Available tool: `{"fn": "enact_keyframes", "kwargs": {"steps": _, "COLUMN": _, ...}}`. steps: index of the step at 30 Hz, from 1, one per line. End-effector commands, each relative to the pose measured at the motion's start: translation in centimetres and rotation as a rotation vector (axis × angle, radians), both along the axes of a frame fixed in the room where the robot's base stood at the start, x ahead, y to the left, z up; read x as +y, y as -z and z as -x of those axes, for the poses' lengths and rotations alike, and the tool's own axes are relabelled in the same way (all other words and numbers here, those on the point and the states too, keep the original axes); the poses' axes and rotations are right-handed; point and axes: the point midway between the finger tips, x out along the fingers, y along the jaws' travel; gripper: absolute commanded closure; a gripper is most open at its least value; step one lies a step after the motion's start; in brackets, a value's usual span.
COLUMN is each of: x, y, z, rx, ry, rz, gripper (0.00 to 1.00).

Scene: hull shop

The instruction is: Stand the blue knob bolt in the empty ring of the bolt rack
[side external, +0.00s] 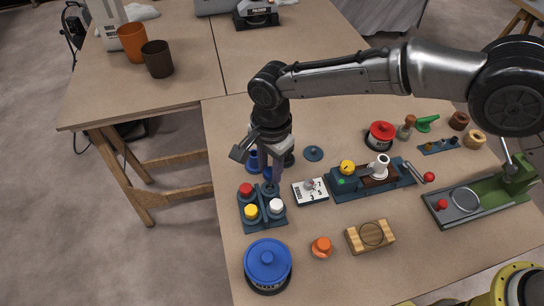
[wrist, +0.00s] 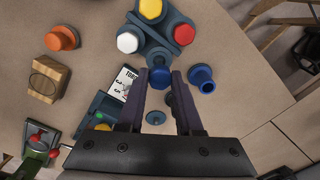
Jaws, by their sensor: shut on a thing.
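The blue knob bolt (wrist: 160,77) is between the fingertips of my gripper (wrist: 159,74), which is shut on it. In the side view my gripper (side external: 270,178) points down at the back corner of the bolt rack (side external: 246,222). The dark rack (wrist: 160,35) has red, yellow and white knob bolts in its other places.
A second blue flanged piece (wrist: 202,78) stands close beside the right finger. A white card (side external: 310,191), a blue-lidded pot (side external: 267,262), an orange knob (side external: 321,247) and a wooden block (side external: 370,236) are near. The table edge lies left of the rack.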

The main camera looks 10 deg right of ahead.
Motion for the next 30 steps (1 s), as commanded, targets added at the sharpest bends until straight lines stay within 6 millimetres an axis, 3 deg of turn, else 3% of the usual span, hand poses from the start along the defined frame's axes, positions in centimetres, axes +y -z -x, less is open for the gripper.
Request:
{"fn": "enact_keyframes", "kwargs": {"steps": 12, "x": -0.1, "y": 3.1, "z": 0.0, "rx": 0.001, "ry": 0.001, "rz": 0.001, "gripper": 1.00}}
{"fn": "enact_keyframes", "kwargs": {"steps": 30, "x": 0.0, "y": 3.2, "z": 0.0, "rx": 0.000, "ry": 0.001, "rz": 0.000, "gripper": 1.00}}
